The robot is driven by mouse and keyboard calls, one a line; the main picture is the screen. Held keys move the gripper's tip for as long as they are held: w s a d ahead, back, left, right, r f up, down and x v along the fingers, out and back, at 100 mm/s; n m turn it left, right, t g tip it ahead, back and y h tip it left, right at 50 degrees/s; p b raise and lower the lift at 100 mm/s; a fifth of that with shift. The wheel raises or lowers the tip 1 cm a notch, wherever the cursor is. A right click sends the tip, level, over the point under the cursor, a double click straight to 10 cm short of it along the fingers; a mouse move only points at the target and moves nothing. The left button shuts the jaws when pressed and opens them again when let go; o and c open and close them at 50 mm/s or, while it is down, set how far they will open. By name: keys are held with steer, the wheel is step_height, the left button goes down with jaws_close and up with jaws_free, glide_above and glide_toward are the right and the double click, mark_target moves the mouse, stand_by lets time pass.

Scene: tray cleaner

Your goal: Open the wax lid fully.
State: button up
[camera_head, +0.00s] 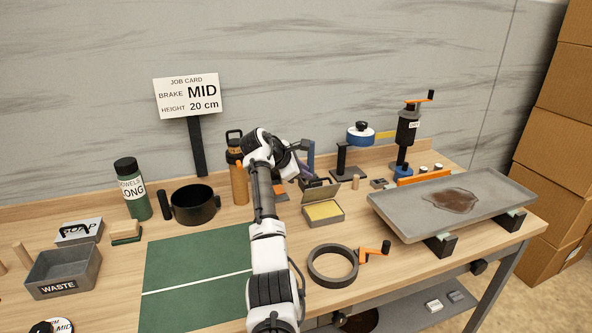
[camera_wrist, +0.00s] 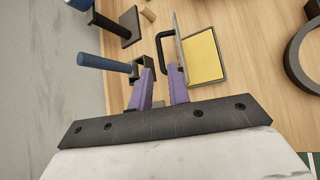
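The wax box (camera_head: 323,211) is a small grey box with yellow wax (camera_wrist: 204,59) showing inside. Its grey lid (camera_head: 320,193) is raised and stands roughly upright at the back of the box. In the wrist view the lid (camera_wrist: 180,42) is nearly edge-on, with a black loop handle (camera_wrist: 163,45) on its outer face. My gripper (camera_wrist: 160,70) has purple fingers spread apart with nothing between them. The right finger is close to the lid's near end; I cannot tell whether they touch.
A blue-handled tool (camera_wrist: 103,63) is close beside my left finger. A black ring (camera_head: 333,265) with an orange crank lies in front of the box. A grey stained tray (camera_head: 490,192) rests on supports at right. An orange bottle (camera_head: 239,183) and black pot (camera_head: 194,205) stand left.

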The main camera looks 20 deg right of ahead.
steer(key=shift+b+v, duration=0.3)
steer(key=shift+v, duration=1.65)
steer(key=shift+a, duration=0.1)
